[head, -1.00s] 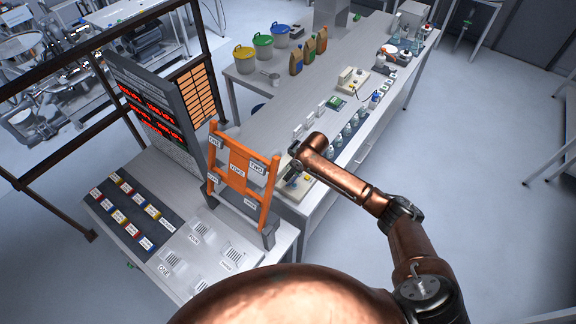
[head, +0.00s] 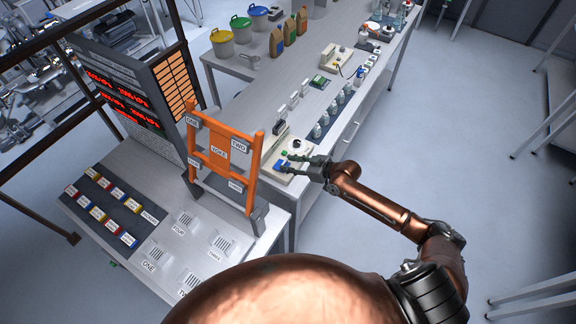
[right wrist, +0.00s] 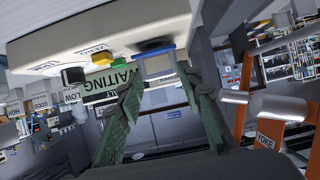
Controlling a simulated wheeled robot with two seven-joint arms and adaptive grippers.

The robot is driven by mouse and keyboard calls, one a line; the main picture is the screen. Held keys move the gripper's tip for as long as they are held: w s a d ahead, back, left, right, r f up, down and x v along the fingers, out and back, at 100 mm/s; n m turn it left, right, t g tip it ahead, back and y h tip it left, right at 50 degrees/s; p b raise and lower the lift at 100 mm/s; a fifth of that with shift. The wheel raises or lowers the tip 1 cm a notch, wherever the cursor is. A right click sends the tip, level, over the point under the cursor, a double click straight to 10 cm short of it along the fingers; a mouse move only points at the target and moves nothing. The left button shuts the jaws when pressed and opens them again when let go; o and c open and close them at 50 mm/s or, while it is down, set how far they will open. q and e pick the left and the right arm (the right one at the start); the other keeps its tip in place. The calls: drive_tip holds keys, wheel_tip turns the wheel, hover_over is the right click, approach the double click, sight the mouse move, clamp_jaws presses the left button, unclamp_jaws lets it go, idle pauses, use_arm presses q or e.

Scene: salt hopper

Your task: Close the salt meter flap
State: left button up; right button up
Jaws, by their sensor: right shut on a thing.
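The salt meter is a cream box (head: 273,178) on the bench, just beyond the orange frame in the head view. The flap's exact angle is unclear. My left gripper is not in view.
An orange frame (head: 218,153) marked YOKE stands left of the right gripper. Small bottles (head: 336,107) line the bench beyond the meter. A dark scoreboard panel (head: 160,100) and labelled blocks (head: 105,205) are at left.

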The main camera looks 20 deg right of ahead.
drive_tip(key=shift+s+d+f+b, duration=0.2)
drive_tip(key=shift+s+f+b, duration=0.15)
drive_tip(key=shift+f, duration=0.35)
clamp_jaws()
drive_tip(key=shift+c, duration=0.3)
unclamp_jaws()
drive_tip(key=shift+w, duration=0.1)
drive_tip(key=o, duration=0.8)
drive_tip(key=shift+w+a, duration=0.2)
drive_tip(key=shift+o, duration=1.1)
drive_tip(key=shift+d, duration=0.1)
drive_tip(key=shift+s, duration=0.1)
drive_tip(key=shift+f+p+v, duration=0.2)
drive_tip(key=shift+p+v, duration=0.4)
drive_tip(key=shift+v, duration=1.1)
drive_tip(key=v, duration=0.3)
drive_tip(key=f+v, duration=0.1)
drive_tip(key=v, duration=0.1)
drive_tip(key=shift+s+d+r+p, duration=0.1)
drive_tip(key=shift+s+d+p, duration=0.25)
drive_tip(key=shift+s+d, duration=0.1)
